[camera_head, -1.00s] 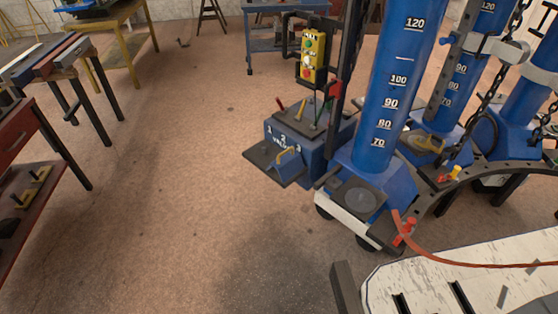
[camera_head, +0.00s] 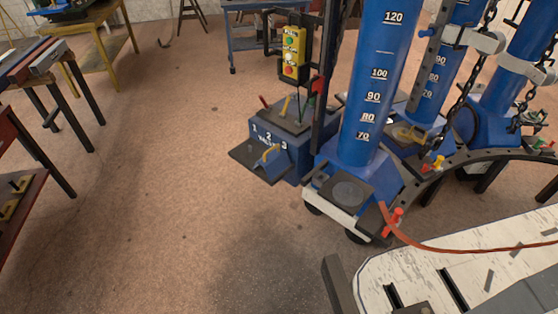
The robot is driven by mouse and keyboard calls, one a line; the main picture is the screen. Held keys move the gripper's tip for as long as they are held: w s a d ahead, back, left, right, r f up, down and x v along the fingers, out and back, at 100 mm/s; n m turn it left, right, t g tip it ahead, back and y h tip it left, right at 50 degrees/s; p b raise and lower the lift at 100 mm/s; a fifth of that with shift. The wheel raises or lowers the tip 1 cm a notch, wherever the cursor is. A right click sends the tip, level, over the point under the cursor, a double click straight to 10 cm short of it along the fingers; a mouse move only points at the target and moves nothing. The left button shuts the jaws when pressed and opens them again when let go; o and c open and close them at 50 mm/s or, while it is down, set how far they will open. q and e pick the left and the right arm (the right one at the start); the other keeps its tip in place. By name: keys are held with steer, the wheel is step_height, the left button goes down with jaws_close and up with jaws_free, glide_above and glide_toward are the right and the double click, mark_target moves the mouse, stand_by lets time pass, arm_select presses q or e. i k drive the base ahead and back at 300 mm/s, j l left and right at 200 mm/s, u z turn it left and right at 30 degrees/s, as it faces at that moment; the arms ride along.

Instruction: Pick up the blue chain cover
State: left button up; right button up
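I cannot make out a separate blue chain cover for certain. Blue parts in view are the tall frame tower (camera_head: 372,90) with height numbers and the low blue pump box (camera_head: 278,145) numbered 1, 2, 3, with a dark flap at its front. A dark chain (camera_head: 484,80) hangs by the blue towers at the right, and another chain (camera_head: 525,95) hangs farther right. Neither of my grippers shows in the head view.
A white scuffed bench deck (camera_head: 400,270) fills the lower right, with a red hose (camera_head: 440,246) across it. A yellow button pendant (camera_head: 293,52) hangs above the pump box. Work tables stand at the left. Brown floor (camera_head: 160,190) is clear between.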

mark_target(276, 159)
steer(key=i+j+z, duration=0.2)
steer(key=z, duration=0.3)
steer(key=i+j+z, duration=0.1)
steer(key=j+z, duration=0.2)
steer(key=z, duration=0.15)
